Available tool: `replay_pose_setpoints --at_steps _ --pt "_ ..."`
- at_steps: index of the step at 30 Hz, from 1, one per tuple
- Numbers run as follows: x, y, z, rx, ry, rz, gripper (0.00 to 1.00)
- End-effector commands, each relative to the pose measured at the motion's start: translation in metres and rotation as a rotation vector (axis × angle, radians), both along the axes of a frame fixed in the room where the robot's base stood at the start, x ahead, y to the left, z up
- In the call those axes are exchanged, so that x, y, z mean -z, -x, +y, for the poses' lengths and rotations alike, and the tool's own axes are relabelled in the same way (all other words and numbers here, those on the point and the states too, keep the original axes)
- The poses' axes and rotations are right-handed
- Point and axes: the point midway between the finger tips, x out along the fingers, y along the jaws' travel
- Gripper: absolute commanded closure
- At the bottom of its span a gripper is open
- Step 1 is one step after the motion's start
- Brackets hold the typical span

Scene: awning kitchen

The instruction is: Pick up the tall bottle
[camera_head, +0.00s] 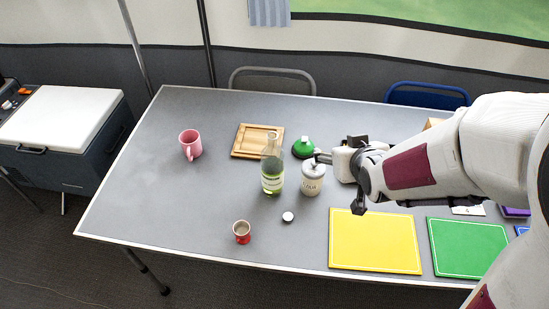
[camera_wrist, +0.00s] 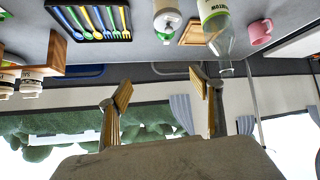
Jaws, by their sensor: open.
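The tall bottle (camera_head: 271,180) is clear glass with a pale green lower part and a narrow neck. It stands upright near the middle of the table in the head view. In the wrist view the bottle (camera_wrist: 217,30) hangs upside down at the top, right of centre. My gripper (camera_head: 322,156) is to the right of the bottle, over or just behind a white lidded jar (camera_head: 312,182). In the wrist view my gripper (camera_wrist: 162,90) has its two fingers spread with nothing between them. The bottle is outside the fingers.
The jar stands close between the bottle and my gripper. A green object (camera_head: 303,148) and a wooden tray (camera_head: 246,145) are behind. A pink mug (camera_head: 191,144), red cup (camera_head: 242,232) and small white cap (camera_head: 288,217) stand apart. Yellow (camera_head: 375,242) and green (camera_head: 467,248) mats lie right.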

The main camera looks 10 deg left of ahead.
Motion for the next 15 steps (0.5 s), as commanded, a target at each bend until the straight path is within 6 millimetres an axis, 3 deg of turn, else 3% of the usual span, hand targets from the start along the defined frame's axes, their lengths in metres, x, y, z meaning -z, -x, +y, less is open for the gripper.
replay_pose_setpoints --at_steps 15 --pt "0.063 -0.029 0.058 -0.127 -0.066 -0.108 0.35"
